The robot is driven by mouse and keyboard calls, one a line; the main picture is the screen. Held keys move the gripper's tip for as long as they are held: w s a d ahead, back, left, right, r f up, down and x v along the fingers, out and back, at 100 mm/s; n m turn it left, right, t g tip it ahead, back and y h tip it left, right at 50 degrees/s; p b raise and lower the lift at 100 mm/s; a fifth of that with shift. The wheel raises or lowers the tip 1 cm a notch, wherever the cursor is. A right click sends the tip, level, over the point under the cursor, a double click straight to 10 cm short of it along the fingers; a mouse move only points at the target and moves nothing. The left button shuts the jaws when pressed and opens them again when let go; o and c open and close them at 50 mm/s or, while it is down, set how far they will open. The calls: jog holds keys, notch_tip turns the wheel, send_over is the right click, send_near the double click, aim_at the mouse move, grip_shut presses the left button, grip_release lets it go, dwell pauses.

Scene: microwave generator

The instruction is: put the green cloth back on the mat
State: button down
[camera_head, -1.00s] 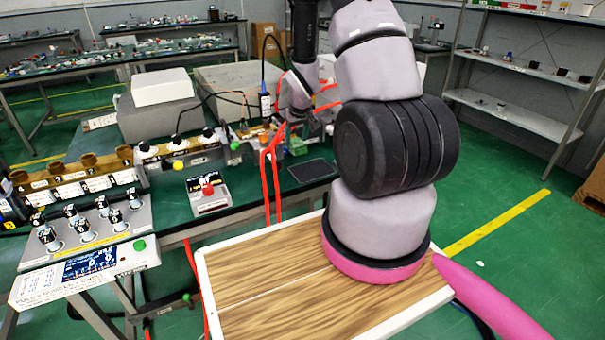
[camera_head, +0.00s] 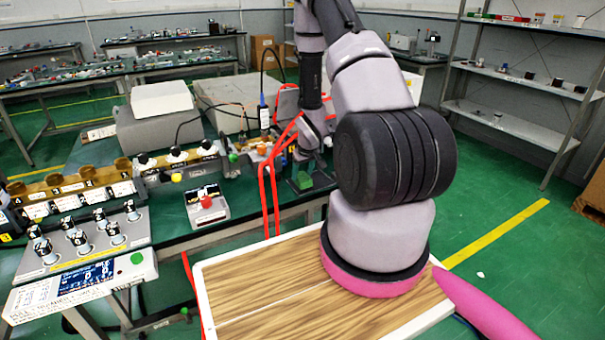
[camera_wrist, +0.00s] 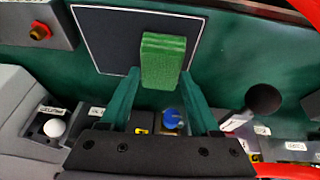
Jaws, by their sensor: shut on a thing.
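The green cloth (camera_wrist: 163,62) is a small folded block between the two green fingertips of my gripper (camera_wrist: 160,74) in the wrist view. My gripper is shut on it. The mat (camera_wrist: 110,40) is a dark rectangle with a thin white outline, and the cloth shows over its lower right part. I cannot tell whether the cloth touches the mat or hangs just above it. In the head view the cloth (camera_head: 304,181) shows low at my gripper (camera_head: 306,168), and my arm and gripper hide most of the mat.
A small box with a red button (camera_head: 207,203) stands left on the green bench. A row of connectors and knobs (camera_head: 180,160) lies behind it. Red cables (camera_head: 268,190) hang over the front edge close to my gripper. A white knob (camera_wrist: 54,127) shows in the wrist view.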

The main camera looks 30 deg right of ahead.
jog(key=shift+f, duration=0.2)
jog(key=shift+c, duration=0.6)
grip_release()
